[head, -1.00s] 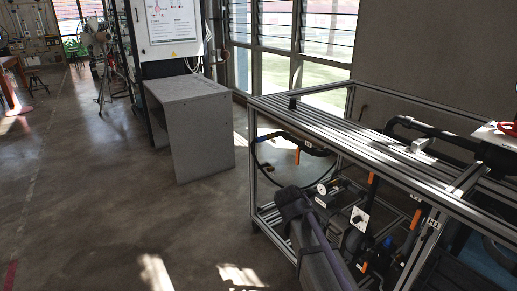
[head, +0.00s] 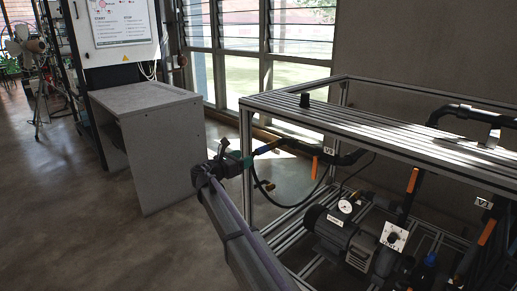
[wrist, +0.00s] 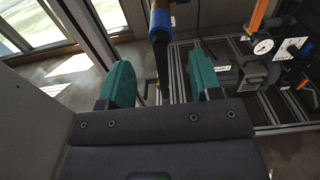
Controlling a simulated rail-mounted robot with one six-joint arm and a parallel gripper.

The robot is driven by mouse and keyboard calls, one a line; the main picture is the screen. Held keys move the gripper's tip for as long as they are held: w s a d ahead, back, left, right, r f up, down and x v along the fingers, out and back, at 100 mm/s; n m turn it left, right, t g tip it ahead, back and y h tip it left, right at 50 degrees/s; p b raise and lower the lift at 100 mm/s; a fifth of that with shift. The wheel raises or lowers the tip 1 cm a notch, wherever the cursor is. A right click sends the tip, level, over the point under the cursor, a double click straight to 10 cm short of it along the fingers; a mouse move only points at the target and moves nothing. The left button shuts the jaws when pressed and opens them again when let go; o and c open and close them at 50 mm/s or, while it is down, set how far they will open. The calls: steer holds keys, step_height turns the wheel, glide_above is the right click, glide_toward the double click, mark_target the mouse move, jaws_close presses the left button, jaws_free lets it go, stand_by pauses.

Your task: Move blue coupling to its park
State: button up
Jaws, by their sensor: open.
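The blue coupling (wrist: 160,19) shows in the wrist view as a blue band on a dark pipe, with a yellow part above it. It hangs beyond my fingertips, in line with the gap between them. In the head view it is a small blue and yellow piece (head: 264,148) at the left end of the rig's black pipe. My gripper (head: 247,160) is right beside it, at the rig's left end. In the wrist view my gripper (wrist: 162,80) has its two green fingers apart, with nothing clamped. I cannot make out which spot is the park.
The metal-framed rig (head: 345,115) has a slatted top with a black peg (head: 305,100). Below are a motor (head: 340,232), a gauge (head: 345,206) and orange-handled valves (head: 315,167). A grey bench (head: 150,105) stands left. Open floor lies at the left front.

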mark_target(257, 152)
steer(key=x, duration=1)
steer(key=shift+f, duration=0.15)
jaws_close()
stand_by(0.5)
